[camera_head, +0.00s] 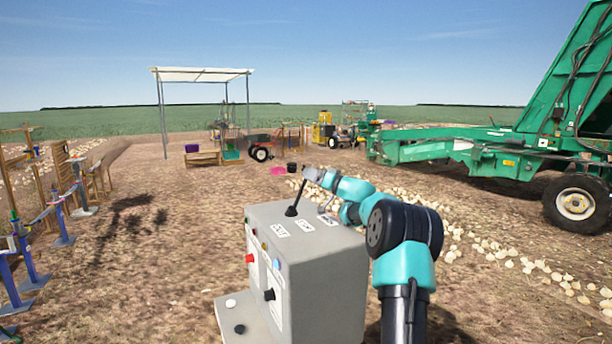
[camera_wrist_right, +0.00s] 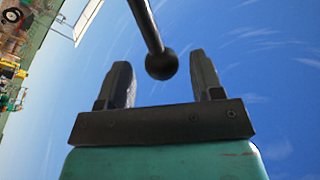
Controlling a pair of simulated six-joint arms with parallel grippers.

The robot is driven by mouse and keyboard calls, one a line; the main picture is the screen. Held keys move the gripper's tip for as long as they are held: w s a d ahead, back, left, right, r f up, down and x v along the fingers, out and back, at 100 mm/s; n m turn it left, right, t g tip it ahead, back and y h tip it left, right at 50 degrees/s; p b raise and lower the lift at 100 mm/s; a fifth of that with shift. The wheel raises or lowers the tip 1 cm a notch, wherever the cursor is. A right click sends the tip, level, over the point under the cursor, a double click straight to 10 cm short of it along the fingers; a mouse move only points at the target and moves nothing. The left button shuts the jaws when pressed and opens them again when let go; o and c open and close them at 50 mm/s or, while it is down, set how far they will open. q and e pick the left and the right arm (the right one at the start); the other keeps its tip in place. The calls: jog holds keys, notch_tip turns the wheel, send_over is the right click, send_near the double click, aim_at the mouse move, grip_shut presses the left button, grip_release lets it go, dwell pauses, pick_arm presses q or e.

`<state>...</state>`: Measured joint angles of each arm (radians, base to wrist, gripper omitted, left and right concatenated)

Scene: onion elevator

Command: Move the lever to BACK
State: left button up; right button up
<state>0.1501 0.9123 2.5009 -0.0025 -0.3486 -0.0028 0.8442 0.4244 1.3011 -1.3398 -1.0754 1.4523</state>
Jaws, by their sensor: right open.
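A grey control box (camera_head: 328,262) stands in front of me, with a black lever (camera_head: 297,199) rising from its top. The lever leans a little to the right in the head view. Three small white labels (camera_head: 304,225) lie along the box top beside it; I cannot read them surely. My right gripper (camera_head: 306,177) is by the lever's upper end. In the right wrist view the lever's round black knob (camera_wrist_right: 161,65) shows between the two open fingers (camera_wrist_right: 162,85), with clear gaps on both sides. My left gripper is out of view.
The box front has a red button (camera_head: 249,258) and a black knob (camera_head: 269,295). A green harvesting machine (camera_head: 470,150) stands at the right, with many onions (camera_head: 455,235) on the soil. Blue stands (camera_head: 62,235) are at the left. The ground left of the box is open.

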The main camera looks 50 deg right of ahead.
jog(key=v, duration=0.8)
jog(key=shift+s, duration=0.25)
jog(key=shift+d, duration=0.1)
